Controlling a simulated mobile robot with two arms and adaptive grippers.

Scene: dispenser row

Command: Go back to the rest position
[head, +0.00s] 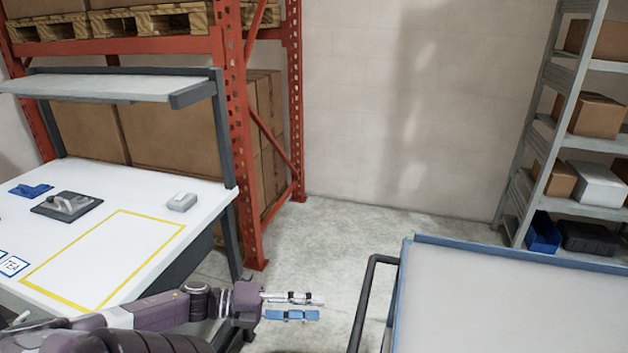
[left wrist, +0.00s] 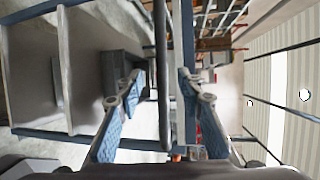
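My left gripper (head: 294,307) is at the lower middle of the head view, its arm coming in from the lower left past the white table's front corner. It points right, toward the dark handle of the cart, over the gap between table and cart. In the left wrist view its two blue-padded fingers (left wrist: 161,82) stand apart with nothing held between them. A dark bar shows in the gap between the fingers, seemingly beyond them. My right gripper is in neither view.
A white table (head: 62,228) with a yellow-outlined area stands left. A blue-edged cart (head: 520,252) with a dark handle (head: 363,300) stands right. A red rack (head: 232,130) and grey shelves (head: 545,130) with boxes stand behind. Bare floor (head: 345,235) lies between.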

